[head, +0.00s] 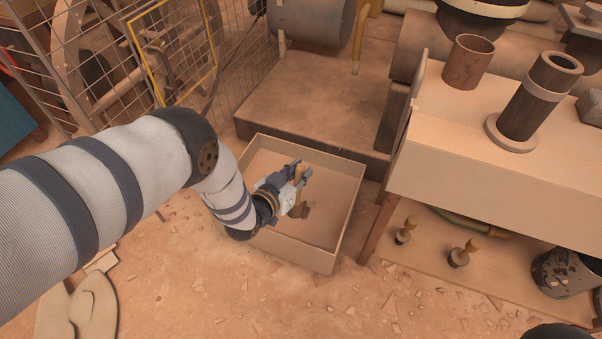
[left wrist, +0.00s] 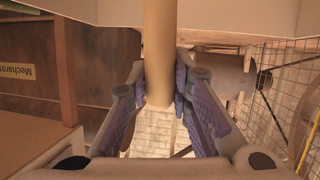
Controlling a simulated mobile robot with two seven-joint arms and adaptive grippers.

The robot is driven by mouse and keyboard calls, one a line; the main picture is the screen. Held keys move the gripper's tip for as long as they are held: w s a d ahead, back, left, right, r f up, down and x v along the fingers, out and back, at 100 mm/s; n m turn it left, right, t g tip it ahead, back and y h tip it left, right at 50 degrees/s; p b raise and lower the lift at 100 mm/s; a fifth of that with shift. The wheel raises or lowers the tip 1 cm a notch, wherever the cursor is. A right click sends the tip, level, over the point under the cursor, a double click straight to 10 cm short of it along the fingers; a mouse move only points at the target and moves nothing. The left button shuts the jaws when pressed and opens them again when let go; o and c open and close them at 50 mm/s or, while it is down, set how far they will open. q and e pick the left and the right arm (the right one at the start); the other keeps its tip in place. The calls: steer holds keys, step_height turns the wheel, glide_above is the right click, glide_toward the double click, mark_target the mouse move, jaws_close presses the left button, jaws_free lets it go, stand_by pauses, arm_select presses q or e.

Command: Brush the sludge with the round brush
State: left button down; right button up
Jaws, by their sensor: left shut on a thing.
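My left gripper (head: 299,179) is over the square beige tray (head: 325,262), pointing to the right. It is shut on the tan handle of a round brush (head: 304,210), whose small dark head shows just below the fingers. In the left wrist view the pale round handle (left wrist: 159,45) stands between the two purple-padded fingers (left wrist: 160,88). I cannot tell whether the brush head touches the tray floor. The tray floor looks sandy brown, and I cannot make out separate sludge on it. My right gripper is out of view.
A bench (head: 470,140) on the right carries a rusty cup (head: 468,62) and a dark pipe piece (head: 538,98). Its lower shelf holds two similar small brushes (head: 404,231) and a dark bucket (head: 566,272). A wire fence (head: 245,70) and a machine plinth (head: 305,110) stand behind the tray.

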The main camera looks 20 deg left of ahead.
arm_select(q)
steer(key=w+b, duration=0.5)
steer(key=w, duration=0.1)
steer(key=shift+s+p, duration=3.05)
steer(key=shift+s, duration=0.3)
steer(key=shift+s+f, duration=0.15)
steer(key=shift+f, duration=0.1)
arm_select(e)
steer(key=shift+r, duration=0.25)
arm_select(q)
steer(key=shift+r, duration=0.15)
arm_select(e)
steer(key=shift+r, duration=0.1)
arm_select(q)
step_height(320, 180, up, 6)
steer(key=p, duration=0.4)
steer(key=shift+r, duration=0.1)
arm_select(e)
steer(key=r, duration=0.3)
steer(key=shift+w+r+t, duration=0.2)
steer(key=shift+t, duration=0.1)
